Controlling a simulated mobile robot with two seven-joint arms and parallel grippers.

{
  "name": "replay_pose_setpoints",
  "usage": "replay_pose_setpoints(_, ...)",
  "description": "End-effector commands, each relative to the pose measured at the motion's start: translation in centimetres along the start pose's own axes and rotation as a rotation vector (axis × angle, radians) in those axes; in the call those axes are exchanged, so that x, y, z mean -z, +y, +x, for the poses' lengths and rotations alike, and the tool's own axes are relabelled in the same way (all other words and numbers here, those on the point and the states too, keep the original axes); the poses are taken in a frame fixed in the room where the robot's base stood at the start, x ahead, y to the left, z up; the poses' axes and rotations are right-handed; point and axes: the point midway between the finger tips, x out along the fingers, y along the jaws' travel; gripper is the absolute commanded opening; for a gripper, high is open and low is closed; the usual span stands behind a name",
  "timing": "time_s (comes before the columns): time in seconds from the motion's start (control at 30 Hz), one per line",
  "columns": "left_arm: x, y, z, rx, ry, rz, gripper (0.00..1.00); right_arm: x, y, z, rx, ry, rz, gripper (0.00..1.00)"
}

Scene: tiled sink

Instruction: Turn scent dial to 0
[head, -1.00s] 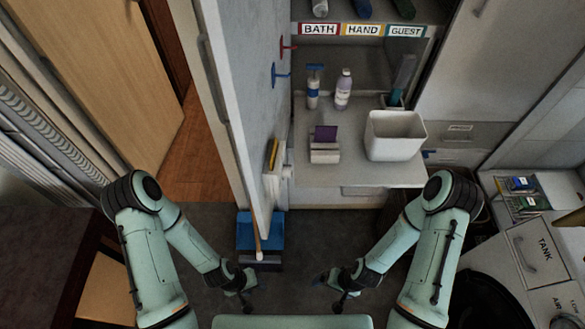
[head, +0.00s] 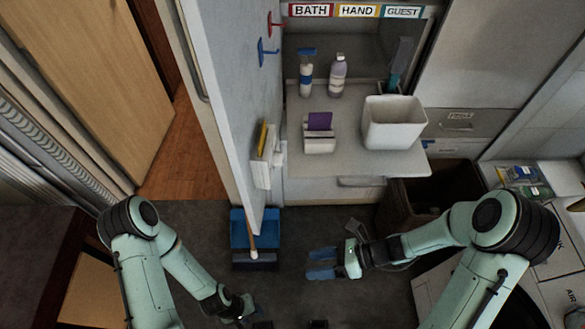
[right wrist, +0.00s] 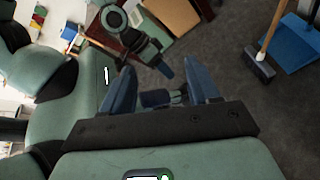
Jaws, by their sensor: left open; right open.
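No scent dial can be made out in either view. My right gripper (head: 322,264) is open and empty above the dark floor, to the right of the dustpan and below the counter shelf. Its two blue fingers stand apart with nothing between them in the right wrist view (right wrist: 165,85). My left gripper (head: 240,310) is open low at the bottom of the head view, its fingertips hard to make out. A white box-like holder (head: 262,165) with a yellow item is on the cabinet door's inner face; no dial markings are readable on it.
The open door (head: 222,110) stands left of the shelf (head: 350,165), which holds a white bin (head: 393,122), two bottles and a purple-topped holder (head: 319,134). A blue dustpan (head: 240,228) and brush (head: 254,261) are below the door.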

Motion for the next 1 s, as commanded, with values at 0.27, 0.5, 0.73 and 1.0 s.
replay_pose_setpoints(0.27,-0.9,-1.4,3.1,0.006,-0.015,-0.005,0.43,-14.4,-0.8,-8.4,-0.027,-0.690,0.248,0.61)
replay_pose_setpoints(0.5,-0.9,-1.5,3.3,0.006,-0.016,-0.006,0.43,-17.9,0.0,-11.2,-0.076,-0.851,0.258,0.61)
replay_pose_setpoints(0.73,-0.8,-1.2,2.7,0.005,-0.014,-0.005,0.43,-20.7,-0.1,-8.7,-0.079,-0.847,0.256,0.61)
replay_pose_setpoints(1.0,-0.6,-0.9,1.9,0.004,-0.010,-0.003,0.43,-24.9,-0.3,-4.9,-0.076,-0.846,0.258,0.61)
